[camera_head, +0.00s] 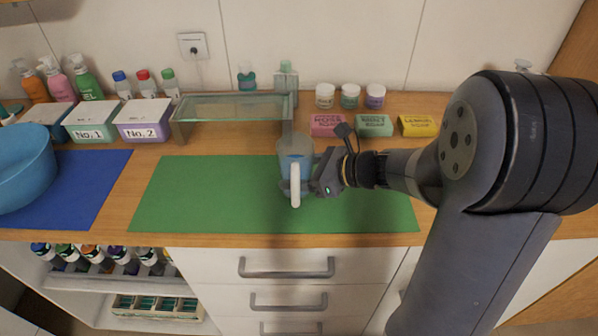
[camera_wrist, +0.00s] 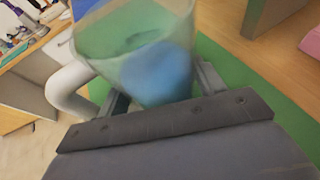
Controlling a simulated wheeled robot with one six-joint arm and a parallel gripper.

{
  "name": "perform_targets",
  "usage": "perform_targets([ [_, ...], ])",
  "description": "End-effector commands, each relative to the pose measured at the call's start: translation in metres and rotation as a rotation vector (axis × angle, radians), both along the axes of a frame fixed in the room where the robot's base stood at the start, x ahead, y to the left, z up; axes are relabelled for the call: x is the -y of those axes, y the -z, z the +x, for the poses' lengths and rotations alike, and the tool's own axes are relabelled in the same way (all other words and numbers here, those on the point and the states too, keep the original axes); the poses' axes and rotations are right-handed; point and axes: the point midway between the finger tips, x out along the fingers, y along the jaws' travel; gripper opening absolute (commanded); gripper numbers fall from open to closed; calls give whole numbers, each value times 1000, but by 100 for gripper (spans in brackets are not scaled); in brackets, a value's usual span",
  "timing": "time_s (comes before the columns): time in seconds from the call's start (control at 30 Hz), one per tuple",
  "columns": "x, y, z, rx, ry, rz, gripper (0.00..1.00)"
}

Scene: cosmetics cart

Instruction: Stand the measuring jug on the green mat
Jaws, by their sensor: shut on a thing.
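The measuring jug (camera_head: 296,158) is a clear jug with a white handle and a blue patch. In the head view it is upright over the middle of the green mat (camera_head: 210,190), its handle towards the front edge. My gripper (camera_head: 318,178) comes from the right and is shut on the jug's side. In the wrist view the jug (camera_wrist: 135,50) fills the top middle between the fingers (camera_wrist: 160,92), with its handle (camera_wrist: 70,88) at the left. I cannot tell whether the jug's base touches the mat; the base is hidden.
A glass-topped shelf (camera_head: 235,108) stands behind the mat. Soap boxes (camera_head: 374,126) and small jars (camera_head: 350,97) are at the back right. Boxes No. 1 (camera_head: 92,122) and No. 2 (camera_head: 143,120) are at the left. A blue basin (camera_head: 22,165) sits on a blue mat (camera_head: 95,185).

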Motion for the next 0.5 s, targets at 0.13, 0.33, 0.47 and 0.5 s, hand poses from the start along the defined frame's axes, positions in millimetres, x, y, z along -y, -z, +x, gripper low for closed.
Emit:
perform_targets([
  [0.13, 0, -1, 0, 1, 0, 1, 30],
  [0.33, 0, 3, 0, 0, 0, 0, 67],
  [0.47, 0, 2, 0, 0, 0, 0, 77],
  [0.5, 0, 2, 0, 0, 0, 0, 81],
])
